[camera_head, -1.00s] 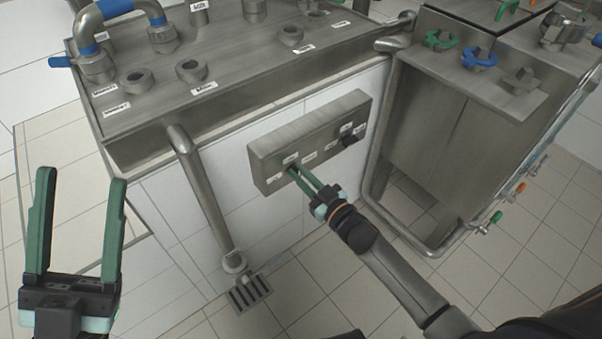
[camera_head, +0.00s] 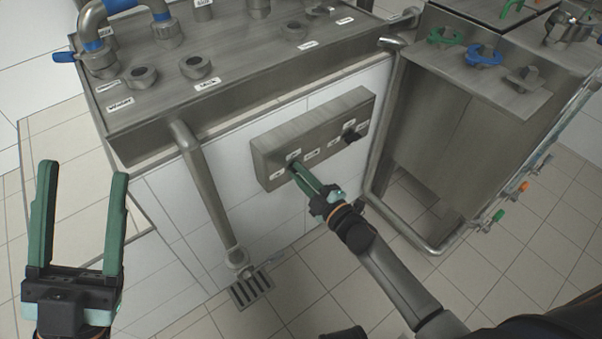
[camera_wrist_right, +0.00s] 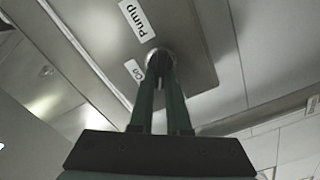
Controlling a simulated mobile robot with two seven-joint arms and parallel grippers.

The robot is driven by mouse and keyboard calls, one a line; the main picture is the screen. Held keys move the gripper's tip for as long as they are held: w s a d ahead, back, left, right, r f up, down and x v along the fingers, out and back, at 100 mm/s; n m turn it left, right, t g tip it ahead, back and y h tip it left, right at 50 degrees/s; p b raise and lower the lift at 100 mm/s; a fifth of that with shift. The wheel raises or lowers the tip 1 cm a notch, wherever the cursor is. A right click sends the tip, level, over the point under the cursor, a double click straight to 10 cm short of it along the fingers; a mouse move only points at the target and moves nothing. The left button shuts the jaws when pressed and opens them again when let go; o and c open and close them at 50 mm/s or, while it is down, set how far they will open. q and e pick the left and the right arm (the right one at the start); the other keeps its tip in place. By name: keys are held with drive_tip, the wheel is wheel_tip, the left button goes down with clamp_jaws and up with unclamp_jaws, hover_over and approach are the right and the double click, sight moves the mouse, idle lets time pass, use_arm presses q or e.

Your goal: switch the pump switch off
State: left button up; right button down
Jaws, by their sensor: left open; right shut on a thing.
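The pump switch (camera_wrist_right: 158,58) is a round metal knob on the grey switch box, below a "Pump" label, with an "On" label beside it in the right wrist view. My right gripper (camera_head: 295,170) has its green fingers at the left part of the switch box (camera_head: 290,135). In the right wrist view its fingertips (camera_wrist_right: 160,72) are shut on the knob, hiding much of it; I cannot tell which way it is turned. My left gripper (camera_head: 80,185) is open and empty, raised at the left, away from the box.
A second, dark knob (camera_head: 351,135) sits at the box's right end. A vertical pipe (camera_head: 205,195) runs down left of the box to a floor drain (camera_head: 250,288). A metal cabinet (camera_head: 440,140) with a tubular frame stands to the right.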

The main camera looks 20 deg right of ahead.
drive_tip(key=n, duration=0.2)
drive_tip(key=n+b, duration=0.1)
drive_tip(key=n, duration=0.3)
drive_tip(key=shift+f+b, duration=0.3)
drive_tip(key=shift+f, duration=0.1)
drive_tip(key=shift+n, duration=0.4)
drive_tip(key=c, duration=0.9)
unclamp_jaws()
drive_tip(key=p+v, duration=0.2)
drive_tip(key=v, duration=1)
drive_tip(key=shift+s+r, duration=0.1)
drive_tip(key=shift+s, duration=0.2)
